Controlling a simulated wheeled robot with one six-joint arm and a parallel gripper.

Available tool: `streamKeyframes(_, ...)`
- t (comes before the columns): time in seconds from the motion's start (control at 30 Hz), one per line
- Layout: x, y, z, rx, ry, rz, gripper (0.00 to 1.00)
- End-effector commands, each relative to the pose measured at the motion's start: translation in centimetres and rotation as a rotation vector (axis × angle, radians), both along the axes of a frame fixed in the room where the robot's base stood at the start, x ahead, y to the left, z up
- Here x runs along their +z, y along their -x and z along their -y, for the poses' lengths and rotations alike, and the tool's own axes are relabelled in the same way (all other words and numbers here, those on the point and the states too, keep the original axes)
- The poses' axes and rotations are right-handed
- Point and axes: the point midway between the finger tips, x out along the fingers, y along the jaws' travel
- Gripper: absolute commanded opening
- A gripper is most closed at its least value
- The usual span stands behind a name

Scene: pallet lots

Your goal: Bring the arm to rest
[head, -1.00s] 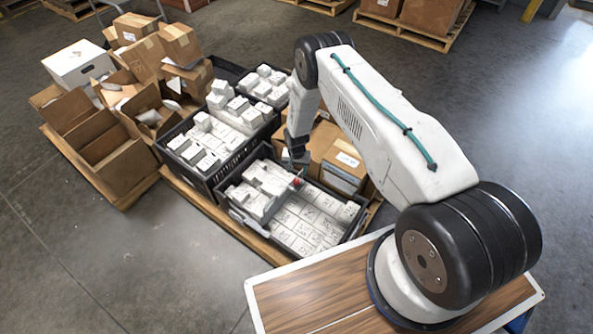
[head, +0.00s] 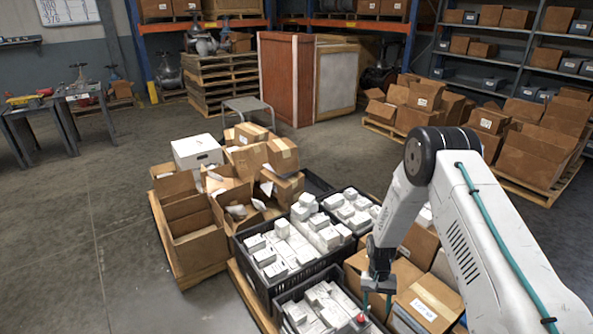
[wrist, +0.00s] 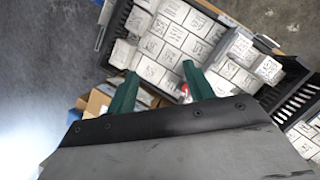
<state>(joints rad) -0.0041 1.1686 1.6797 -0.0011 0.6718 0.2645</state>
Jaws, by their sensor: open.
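My arm reaches in from the right of the head view, its white links bent at a black elbow.
A second black crate of white boxes (head: 265,281) stands behind the near one. Brown cartons (head: 428,302) lie beside the crates, under my arm. A pallet of open cartons (head: 195,240) is at the left. Open grey floor (head: 80,240) lies further left.

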Motion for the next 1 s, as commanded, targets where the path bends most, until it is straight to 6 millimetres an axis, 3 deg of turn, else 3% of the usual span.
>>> streamKeyframes(0.03, 3.0, -0.1, 0.0, 0.013, -0.005, -0.002, 0.52)
streamKeyframes(0.1, 6.5, 0.4, 0.0, 0.032, -0.013, -0.016, 0.52)
streamKeyframes(0.5, 24.7, 4.9, 0.1, 0.123, -0.050, -0.027, 0.52)
streamKeyframes(0.8, 35.7, 10.8, 0.2, 0.178, -0.070, 0.007, 0.52)
streamKeyframes(1.0, 41.3, 15.5, 0.2, 0.208, -0.076, 0.046, 0.52)
